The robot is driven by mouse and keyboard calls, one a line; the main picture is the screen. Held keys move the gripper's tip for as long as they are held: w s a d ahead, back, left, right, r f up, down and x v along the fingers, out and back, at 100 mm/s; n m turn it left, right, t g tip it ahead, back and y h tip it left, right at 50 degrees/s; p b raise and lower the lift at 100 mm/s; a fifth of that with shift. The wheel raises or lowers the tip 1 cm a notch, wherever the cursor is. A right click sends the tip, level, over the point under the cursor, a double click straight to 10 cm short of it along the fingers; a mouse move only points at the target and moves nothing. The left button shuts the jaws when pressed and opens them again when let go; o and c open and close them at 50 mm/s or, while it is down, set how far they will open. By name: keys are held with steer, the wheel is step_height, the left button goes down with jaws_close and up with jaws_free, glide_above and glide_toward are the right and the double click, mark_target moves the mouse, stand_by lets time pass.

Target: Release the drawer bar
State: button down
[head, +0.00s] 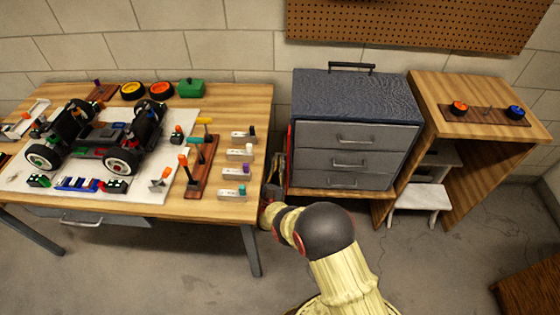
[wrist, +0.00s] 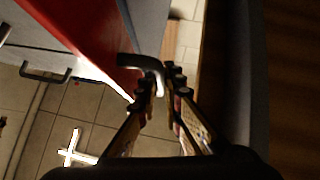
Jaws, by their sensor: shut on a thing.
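In the wrist view, a bent grey metal bar (wrist: 143,62) lies between the fingertips of my gripper (wrist: 160,88), which is shut on it. The bar stands beside a red panel (wrist: 98,40); where it is attached is hidden. In the head view, my gripper (head: 274,180) is in the gap between the workbench's right end and the left side of the grey drawer cabinet (head: 343,135). The bar and fingertips are too small and hidden to make out there. The cabinet's three front drawers look shut.
The wooden workbench (head: 232,205) holds a toy car (head: 97,140) and several small parts. A wooden stand (head: 440,92) is right of the cabinet, with a white step stool (head: 422,196) under it. The floor (head: 180,270) in front is clear. In the wrist view, another dark handle (wrist: 45,75) shows at left.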

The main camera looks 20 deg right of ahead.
steer(key=c, duration=2.2)
jaws_free()
steer(key=shift+d, duration=0.1)
